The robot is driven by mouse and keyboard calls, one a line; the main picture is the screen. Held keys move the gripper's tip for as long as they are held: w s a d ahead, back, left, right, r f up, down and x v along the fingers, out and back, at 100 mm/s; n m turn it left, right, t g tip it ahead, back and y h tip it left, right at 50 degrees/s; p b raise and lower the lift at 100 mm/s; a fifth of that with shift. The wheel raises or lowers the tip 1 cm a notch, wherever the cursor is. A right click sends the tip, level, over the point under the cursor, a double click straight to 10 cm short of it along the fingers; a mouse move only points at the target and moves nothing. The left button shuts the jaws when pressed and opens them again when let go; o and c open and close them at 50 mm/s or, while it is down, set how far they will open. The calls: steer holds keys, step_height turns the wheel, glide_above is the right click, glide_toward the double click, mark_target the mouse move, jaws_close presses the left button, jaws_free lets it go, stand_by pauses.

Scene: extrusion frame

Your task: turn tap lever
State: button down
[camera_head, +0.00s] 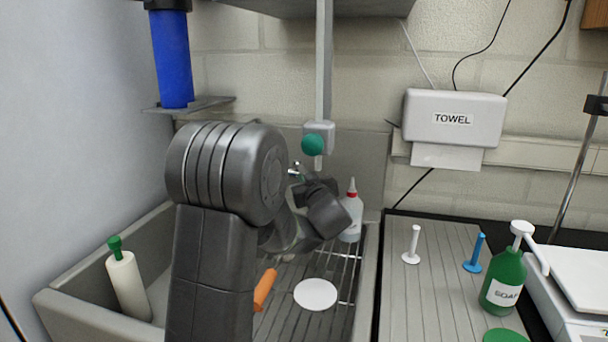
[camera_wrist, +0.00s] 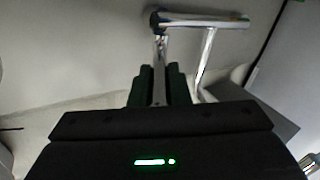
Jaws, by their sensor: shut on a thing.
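The chrome tap shows in the wrist view as a long horizontal tube (camera_wrist: 215,20) with a thin bent tube below it. A slim chrome tap lever (camera_wrist: 160,60) runs from the dark end of that tube down between my fingers. My gripper (camera_wrist: 161,80) is shut on the lever, one dark finger on each side. In the head view my gripper is over the sink at the back wall, largely hidden by my own arm. Only a small chrome bit of the tap (camera_head: 294,170) shows there beside it.
The grey sink (camera_head: 75,292) holds a wire rack, a white disc (camera_head: 316,294), an orange handle (camera_head: 265,289) and bottles. A vertical pipe with a green ball (camera_head: 312,145) hangs close behind my gripper. A ribbed drainboard (camera_head: 425,285) with pegs and a soap bottle (camera_head: 504,278) lies right.

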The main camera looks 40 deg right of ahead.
steer(key=shift+d+y, duration=0.15)
steer(key=shift+y, duration=0.15)
steer(key=c, duration=1.4)
jaws_free()
steer(key=shift+o, duration=0.2)
steer(key=v, duration=1.4)
steer(key=shift+b, duration=0.35)
steer(key=shift+w+f, duration=0.1)
steer(key=shift+f, duration=0.05)
